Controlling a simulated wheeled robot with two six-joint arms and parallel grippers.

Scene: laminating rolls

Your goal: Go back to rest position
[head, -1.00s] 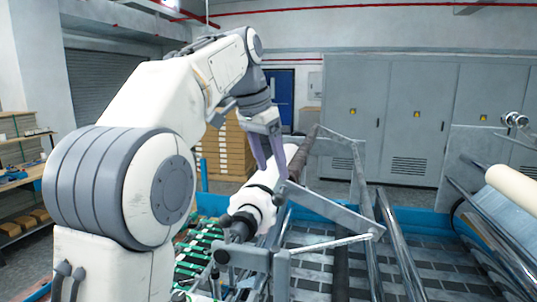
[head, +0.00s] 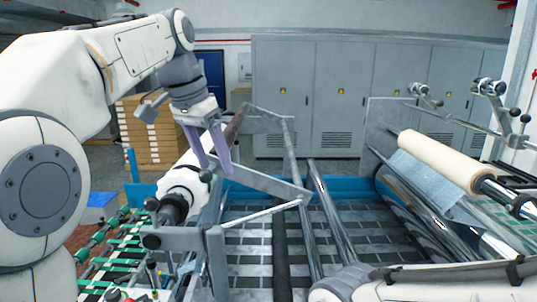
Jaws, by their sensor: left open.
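My left gripper (head: 216,168) hangs from the left arm with its two purple fingers pointing down. The fingers are apart with nothing between them. A white roll (head: 183,178) on a dark shaft lies just left of and partly behind the fingers. I cannot tell whether a finger touches the roll. A cream roll (head: 440,160) sits on a metal shaft at the right side of the machine. My right gripper is out of view; only a white link of my own shows at the bottom right.
A metal lever frame (head: 262,184) stands close right of the left gripper. The laminator bed (head: 250,240) with dark strips and chrome bars fills the middle. Stacked boxes (head: 150,130) stand behind on the left. Grey cabinets (head: 330,95) line the back.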

